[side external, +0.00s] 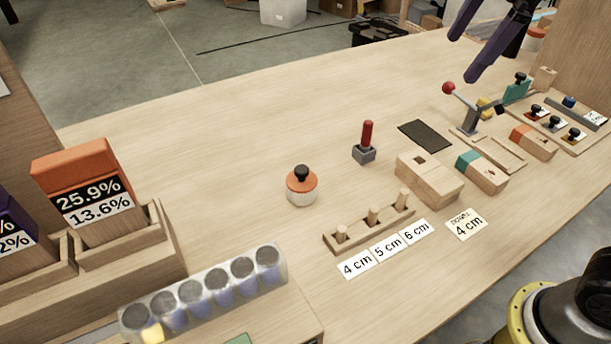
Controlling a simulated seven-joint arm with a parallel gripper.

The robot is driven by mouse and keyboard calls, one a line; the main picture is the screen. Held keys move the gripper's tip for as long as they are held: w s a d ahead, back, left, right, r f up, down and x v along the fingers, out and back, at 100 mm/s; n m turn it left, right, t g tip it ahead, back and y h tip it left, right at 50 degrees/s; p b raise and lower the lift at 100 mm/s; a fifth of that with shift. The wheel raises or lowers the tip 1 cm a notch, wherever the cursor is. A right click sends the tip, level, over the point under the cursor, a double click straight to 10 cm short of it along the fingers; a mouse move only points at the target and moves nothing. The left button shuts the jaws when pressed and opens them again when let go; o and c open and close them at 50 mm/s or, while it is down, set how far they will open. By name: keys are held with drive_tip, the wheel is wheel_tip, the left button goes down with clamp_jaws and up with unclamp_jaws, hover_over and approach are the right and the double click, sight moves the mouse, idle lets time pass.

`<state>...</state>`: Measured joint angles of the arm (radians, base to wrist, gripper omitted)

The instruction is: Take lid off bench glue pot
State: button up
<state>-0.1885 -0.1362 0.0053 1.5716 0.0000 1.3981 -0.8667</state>
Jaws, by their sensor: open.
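A small round glue pot (302,197) with a white body stands upright on the bench near the middle of the view. An orange lid (301,181) with a black knob (301,172) on top sits on it. My gripper (466,56) is at the top right, above the far part of the bench. Its two dark purple fingers are apart with nothing between them. It is well away from the pot, up and to the right in the picture. The rest of the gripper is cut off by the top edge.
A red-handled tool (366,142) stands right of the pot. A peg rack (368,232) and wooden blocks (428,178) lie in front and right. A red-ball lever (468,118) stands below my gripper. The bench left of and behind the pot is clear.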

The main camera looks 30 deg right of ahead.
drive_tip(key=w+a+n+g, duration=0.1)
drive_tip(key=w+a+n, duration=0.2)
drive_tip(key=w+a, duration=0.25)
drive_tip(key=n+g, duration=0.2)
drive_tip(key=n, duration=0.1)
hover_over(302, 169)
drive_tip(key=shift+h, duration=0.3)
drive_tip(key=f, duration=2.1)
drive_tip(key=shift+a+f, duration=0.25)
drive_tip(key=shift+w+d+f, duration=0.1)
drive_tip(key=shift+d+f, duration=0.05)
drive_tip(key=shift+f, duration=1.25)
drive_tip(key=shift+d+f, duration=0.1)
drive_tip(key=shift+f, duration=1.3)
drive_tip(key=c, duration=1.2)
drive_tip(key=shift+r, duration=0.1)
